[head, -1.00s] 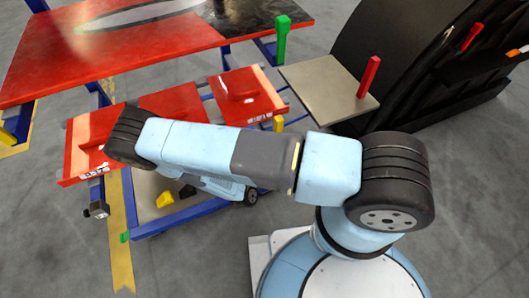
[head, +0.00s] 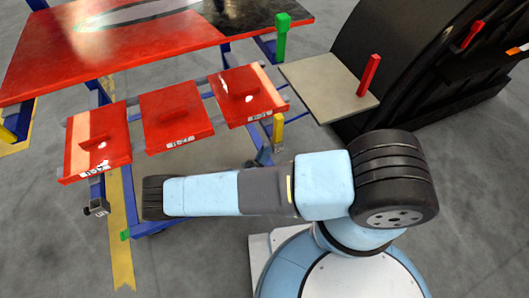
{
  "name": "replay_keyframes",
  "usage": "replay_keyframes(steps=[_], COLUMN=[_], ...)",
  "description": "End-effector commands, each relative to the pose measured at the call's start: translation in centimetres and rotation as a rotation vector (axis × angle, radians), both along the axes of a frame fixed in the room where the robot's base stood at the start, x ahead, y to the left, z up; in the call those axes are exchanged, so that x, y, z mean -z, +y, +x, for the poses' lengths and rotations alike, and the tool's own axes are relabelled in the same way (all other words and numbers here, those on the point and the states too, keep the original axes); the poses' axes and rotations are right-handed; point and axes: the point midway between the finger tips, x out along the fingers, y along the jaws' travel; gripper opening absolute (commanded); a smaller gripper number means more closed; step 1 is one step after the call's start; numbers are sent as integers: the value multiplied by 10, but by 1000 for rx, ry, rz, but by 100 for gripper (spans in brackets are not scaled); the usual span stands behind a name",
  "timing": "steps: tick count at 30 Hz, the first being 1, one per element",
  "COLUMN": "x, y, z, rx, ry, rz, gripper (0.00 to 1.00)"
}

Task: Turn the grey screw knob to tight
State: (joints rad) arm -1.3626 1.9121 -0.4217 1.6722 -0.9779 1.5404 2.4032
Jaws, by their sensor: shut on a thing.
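My arm (head: 210,195) stretches leftward across the lower middle of the head view, in front of the red work table. My gripper does not show; the arm seems to hide it. I cannot make out a grey screw knob for certain. A small dark grey block (head: 97,207) hangs at the front below the left red panel. Another small grey piece (head: 279,146) shows under a yellow upright part (head: 278,128) by the right red panel.
Three red panels with raised handles, left (head: 96,144), middle (head: 176,118) and right (head: 246,94), sit below the red tabletop (head: 120,50). A large black curved body (head: 395,60) stands at right.

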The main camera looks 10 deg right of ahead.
Motion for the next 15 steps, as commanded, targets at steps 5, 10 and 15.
replay_keyframes(steps=[5, 10, 15], x=[4, 5, 4], y=[1, 1, 1], z=[3, 6, 8], rx=[-4, -4, -2], ry=[-157, -310, -450], rz=[49, 93, 133], gripper=[5, 5, 5])
